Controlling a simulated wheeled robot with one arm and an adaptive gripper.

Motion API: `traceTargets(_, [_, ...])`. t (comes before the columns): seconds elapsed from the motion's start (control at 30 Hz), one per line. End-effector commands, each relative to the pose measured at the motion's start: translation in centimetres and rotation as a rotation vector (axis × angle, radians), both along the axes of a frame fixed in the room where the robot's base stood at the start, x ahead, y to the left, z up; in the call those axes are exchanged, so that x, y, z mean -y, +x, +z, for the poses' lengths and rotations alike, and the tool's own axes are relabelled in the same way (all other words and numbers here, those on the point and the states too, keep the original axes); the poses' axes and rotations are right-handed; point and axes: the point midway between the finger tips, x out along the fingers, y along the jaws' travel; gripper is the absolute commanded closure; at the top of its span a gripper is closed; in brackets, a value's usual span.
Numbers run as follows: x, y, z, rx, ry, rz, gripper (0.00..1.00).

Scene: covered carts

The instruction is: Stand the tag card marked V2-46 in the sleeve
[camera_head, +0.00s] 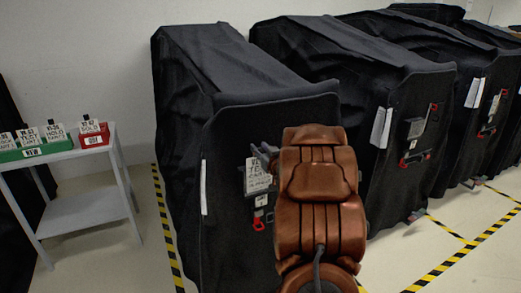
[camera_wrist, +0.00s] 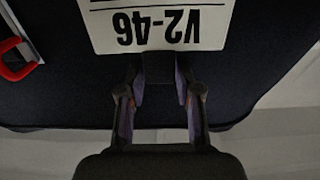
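The V2-46 tag card (camera_wrist: 158,27) fills the top of the wrist view, white with black print, upside down there. A dark tab (camera_wrist: 159,68) at its near edge lies between the fingertips. My gripper (camera_wrist: 159,84) appears shut on this tab. In the head view the card (camera_head: 258,175) hangs below my gripper (camera_head: 265,154), in front of the nearest cart's black cover (camera_head: 232,140). The sleeve cannot be made out behind the card, and whether they touch cannot be told. My arm hides part of this cart front.
A red hook (camera_head: 258,224) hangs below the card. A white strip (camera_head: 204,187) is left of it. More covered carts (camera_head: 395,85) stand right. A grey side table (camera_head: 85,210) at left bears a green box (camera_head: 32,153) and a red box (camera_head: 94,138) with cards.

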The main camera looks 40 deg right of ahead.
Motion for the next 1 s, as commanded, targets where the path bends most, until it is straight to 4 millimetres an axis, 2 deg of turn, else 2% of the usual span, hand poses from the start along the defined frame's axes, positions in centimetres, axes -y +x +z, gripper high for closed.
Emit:
traceTargets(0.03, [0.0, 0.0, 0.0, 0.000, 0.000, 0.000, 0.58])
traceTargets(0.2, [0.0, 0.0, 0.0, 0.000, 0.000, 0.000, 0.44])
traceTargets(0.57, [-0.1, -0.3, 0.0, 0.000, 0.000, 0.000, 0.44])
traceTargets(0.77, [-0.8, -2.5, 0.1, 0.001, 0.001, -0.002, 0.44])
traceTargets(1.0, [-2.1, -6.5, 0.0, -0.001, -0.001, -0.003, 0.44])
